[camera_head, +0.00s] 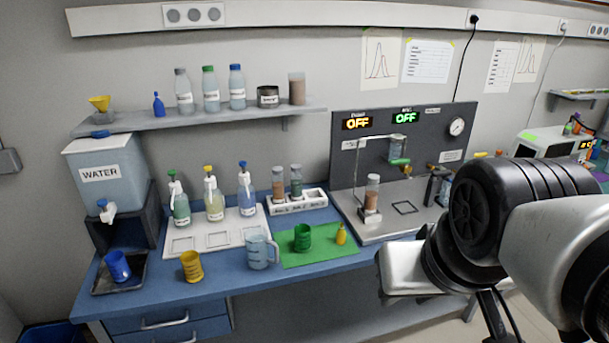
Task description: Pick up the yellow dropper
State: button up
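The yellow dropper (341,234) is a small bottle with a narrow tip. It stands upright on the right part of the green mat (318,254), on the blue bench. A green cup (302,237) stands on the same mat, just left of it. My arm reaches in from the right edge, and its end (405,270) is to the right of the mat, apart from the dropper. The fingers cannot be made out, so I cannot tell if my gripper is open or shut.
A clear beaker (258,251) stands left of the mat, then a yellow cup (191,266) and a blue cup (118,266). Spray bottles stand on a white tray (182,245) behind. A grey apparatus panel (352,190) with a metal base is behind right. A shelf (200,118) holds bottles.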

aim_at(341, 234)
jog(key=i+l+u, duration=1.1)
jog(key=l, duration=0.25)
